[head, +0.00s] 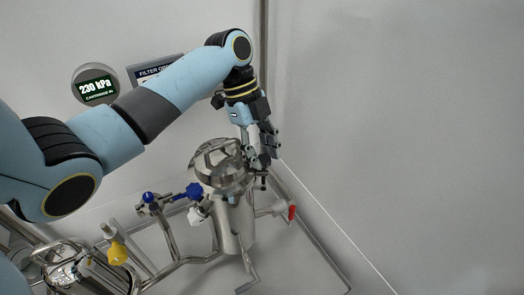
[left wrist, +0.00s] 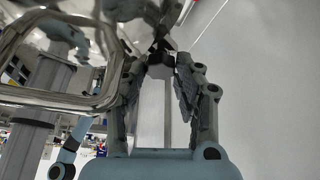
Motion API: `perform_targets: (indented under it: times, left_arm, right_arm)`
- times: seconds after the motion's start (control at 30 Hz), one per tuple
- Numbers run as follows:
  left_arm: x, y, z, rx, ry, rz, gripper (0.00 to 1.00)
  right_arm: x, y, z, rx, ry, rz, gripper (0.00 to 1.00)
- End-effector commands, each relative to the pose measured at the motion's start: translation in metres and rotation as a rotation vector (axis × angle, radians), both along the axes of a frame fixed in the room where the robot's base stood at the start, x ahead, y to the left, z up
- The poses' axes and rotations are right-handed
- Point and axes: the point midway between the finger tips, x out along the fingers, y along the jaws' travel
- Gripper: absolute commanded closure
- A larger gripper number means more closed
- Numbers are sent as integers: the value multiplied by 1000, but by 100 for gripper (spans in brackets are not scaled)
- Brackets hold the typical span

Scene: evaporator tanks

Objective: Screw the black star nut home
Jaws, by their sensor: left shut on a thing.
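My left gripper (head: 263,157) points down beside the lid of the steel filter housing (head: 232,225), at the lid's right edge. In the left wrist view its two grey fingers (left wrist: 160,68) close in on the black star nut (left wrist: 160,46), which sits at the lid's edge. The gripper is shut on the nut. In the head view the fingers largely hide the nut. The housing's lid has a shiny bar handle (left wrist: 100,98), close by on the left in the wrist view. My right gripper is in neither view.
A round gauge (head: 96,86) on the wall reads 230 kPa, beside a partly hidden filter sign (head: 160,70). Blue-handled (head: 193,191), yellow (head: 117,253) and red-handled (head: 292,212) valves sit on pipes around the housing. The wall to the right is bare.

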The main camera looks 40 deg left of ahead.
Motion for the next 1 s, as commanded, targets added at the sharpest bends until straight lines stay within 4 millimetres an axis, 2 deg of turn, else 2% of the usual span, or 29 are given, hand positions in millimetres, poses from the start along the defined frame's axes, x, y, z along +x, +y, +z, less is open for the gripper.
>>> perform_targets:
  times: [0.8, 0.83, 1.0]
  left_arm:
    - [1, 0, 1, 1, -5, 2, 100]
    - [1, 0, 1, 1, -5, 1, 65]
    - [1, 0, 1, 0, -3, 1, 46]
  right_arm:
    - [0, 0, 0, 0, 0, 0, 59]
    - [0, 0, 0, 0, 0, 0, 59]
    - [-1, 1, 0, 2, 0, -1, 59]
